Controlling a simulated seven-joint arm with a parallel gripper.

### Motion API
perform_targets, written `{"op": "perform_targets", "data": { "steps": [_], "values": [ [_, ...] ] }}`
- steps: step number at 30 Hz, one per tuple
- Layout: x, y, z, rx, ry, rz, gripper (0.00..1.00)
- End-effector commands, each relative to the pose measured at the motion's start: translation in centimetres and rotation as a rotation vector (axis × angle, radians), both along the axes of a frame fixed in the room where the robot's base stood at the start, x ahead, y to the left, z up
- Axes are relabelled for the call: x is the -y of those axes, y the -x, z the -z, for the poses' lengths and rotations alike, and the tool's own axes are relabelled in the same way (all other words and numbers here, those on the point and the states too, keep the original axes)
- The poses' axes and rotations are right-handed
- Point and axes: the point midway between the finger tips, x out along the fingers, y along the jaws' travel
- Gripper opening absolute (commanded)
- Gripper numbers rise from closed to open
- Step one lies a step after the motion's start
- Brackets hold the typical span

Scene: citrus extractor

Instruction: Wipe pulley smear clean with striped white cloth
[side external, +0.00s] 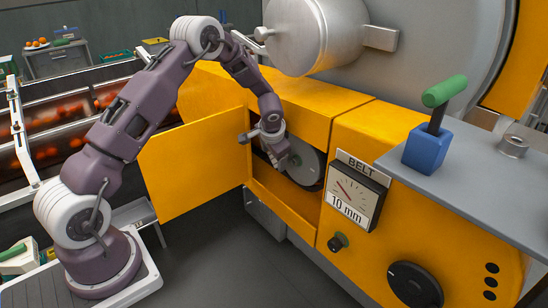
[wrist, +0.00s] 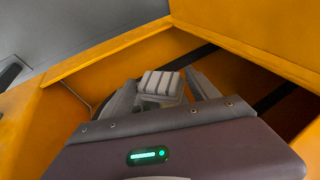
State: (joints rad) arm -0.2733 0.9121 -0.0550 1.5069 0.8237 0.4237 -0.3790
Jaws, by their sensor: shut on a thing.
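My gripper (side external: 281,157) reaches into the open yellow compartment at the grey pulley (side external: 308,166) in the side external view. In the wrist view, my gripper (wrist: 163,88) is shut on the striped white cloth (wrist: 164,82), folded into a small pad between its two grey fingers. The cloth cannot be made out in the side external view. My gripper overlaps the left part of the pulley there, and I cannot tell whether the cloth touches it. No smear can be made out; that part of the pulley is hidden behind my gripper.
The yellow door (side external: 195,165) stands open left of the compartment. Yellow compartment walls (wrist: 240,50) close in around my gripper, with a dark belt (wrist: 275,97) at the right. A belt gauge (side external: 352,196) sits right of the opening. A blue block with a green-handled lever (side external: 428,148) stands farther right.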

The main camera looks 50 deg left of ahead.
Motion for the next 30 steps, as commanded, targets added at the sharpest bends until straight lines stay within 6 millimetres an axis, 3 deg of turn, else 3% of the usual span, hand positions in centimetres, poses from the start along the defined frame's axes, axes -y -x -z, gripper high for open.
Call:
{"op": "perform_targets", "data": {
  "steps": [1, 21, 30],
  "values": [
    [0.3, -2.7, -2.4, 0.085, -0.006, 0.017, 0.29],
    [0.1, -2.1, 3.9, 0.075, -0.009, 0.017, 0.29],
    [-0.1, -1.5, 4.1, 0.071, -0.010, 0.012, 0.29]
  ]
}}
